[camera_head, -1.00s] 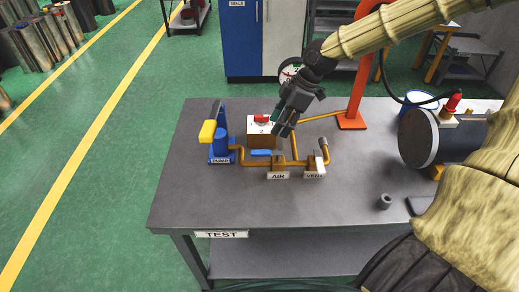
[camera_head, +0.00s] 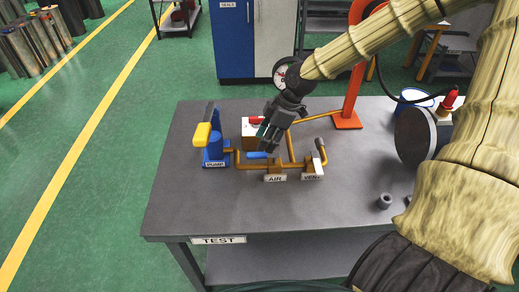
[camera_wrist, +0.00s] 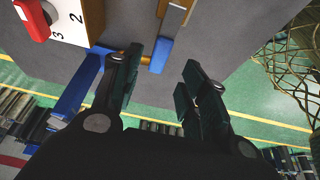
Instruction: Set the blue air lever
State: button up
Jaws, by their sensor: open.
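The blue air lever (camera_head: 257,155) lies level, pointing left from the brass valve above the AIR label (camera_head: 275,178). My gripper (camera_head: 267,145) is open, pointing down just above and behind the lever. In the wrist view, the lever's blue end (camera_wrist: 160,54) shows in the gap between my two dark fingertips (camera_wrist: 163,62), nearer the left finger. I see no clear contact, and I cannot tell how far the fingertips are from it in depth.
The blue pump (camera_head: 214,150) with a yellow handle stands left. A box with a red knob (camera_head: 256,120) is close behind my gripper; it also shows in the wrist view (camera_wrist: 75,20). The VENT valve (camera_head: 319,158) is to the right. The table front (camera_head: 240,210) is clear.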

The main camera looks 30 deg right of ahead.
aim_at(258, 154)
jog(key=shift+p+x, duration=0.4)
jog(key=shift+x, duration=2.4)
jog(key=shift+f, duration=0.1)
grip_shut()
